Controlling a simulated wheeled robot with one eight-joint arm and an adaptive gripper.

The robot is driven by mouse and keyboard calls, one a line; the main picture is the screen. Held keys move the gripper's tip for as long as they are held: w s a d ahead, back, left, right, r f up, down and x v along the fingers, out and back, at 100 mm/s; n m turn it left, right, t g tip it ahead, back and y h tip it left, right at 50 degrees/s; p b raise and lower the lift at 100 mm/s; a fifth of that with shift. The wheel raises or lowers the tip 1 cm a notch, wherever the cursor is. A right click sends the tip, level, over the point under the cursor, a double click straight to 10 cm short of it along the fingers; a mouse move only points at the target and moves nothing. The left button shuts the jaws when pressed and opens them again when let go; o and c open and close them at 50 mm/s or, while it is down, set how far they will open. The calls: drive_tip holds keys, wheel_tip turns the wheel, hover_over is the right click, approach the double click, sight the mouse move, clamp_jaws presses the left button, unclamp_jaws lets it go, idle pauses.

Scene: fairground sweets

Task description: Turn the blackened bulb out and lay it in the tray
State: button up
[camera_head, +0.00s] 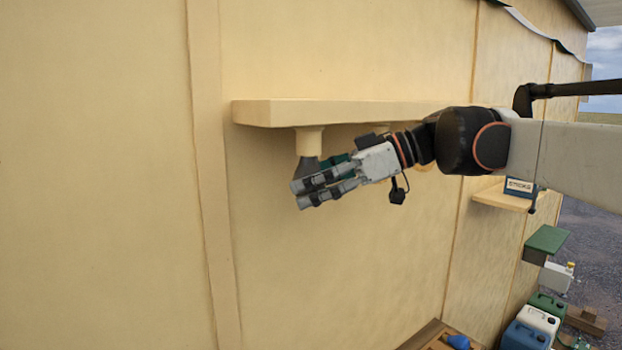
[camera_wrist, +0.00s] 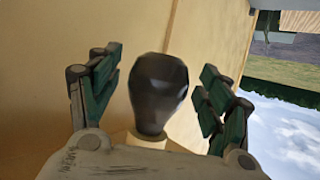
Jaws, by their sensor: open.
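The blackened bulb (camera_wrist: 158,92) hangs in its cream socket (camera_head: 309,142) under the left end of a cream wall batten. In the head view the bulb's grey upper part (camera_head: 307,168) shows just below the socket, and my gripper hides the rest. My gripper (camera_head: 297,193) is open at the bulb. In the wrist view its green finger pads stand on either side of the dark glass, with a visible gap at each side. A wooden-edged box (camera_head: 432,332), cut off at the bottom edge, could be the tray; I cannot tell.
The cream batten (camera_head: 270,113) runs above my gripper along the wall. A small shelf (camera_head: 501,197) holds a blue-and-white box. Jerrycans (camera_head: 525,335) stand at lower right. The wall to the left is bare.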

drive_tip(key=shift+w, duration=0.1)
drive_tip(key=c, duration=0.9)
drive_tip(key=m+t, duration=0.1)
drive_tip(key=m+t+h, duration=0.1)
drive_tip(key=m+t, duration=0.1)
drive_tip(key=m+t+h+p, duration=0.1)
drive_tip(key=m+t, duration=0.1)
drive_tip(key=shift+s+a, duration=0.1)
drive_tip(key=shift+s, duration=0.2)
drive_tip(key=m+t+h+p, duration=0.1)
drive_tip(key=m+t+h, duration=0.2)
drive_tip(key=shift+a, duration=0.1)
drive_tip(key=shift+m+t+h, duration=0.7)
drive_tip(key=shift+m+h, duration=0.3)
drive_tip(key=shift+m, duration=0.1)
drive_tip(key=shift+w, duration=0.1)
drive_tip(key=o, duration=1.1)
drive_tip(key=shift+d, duration=0.2)
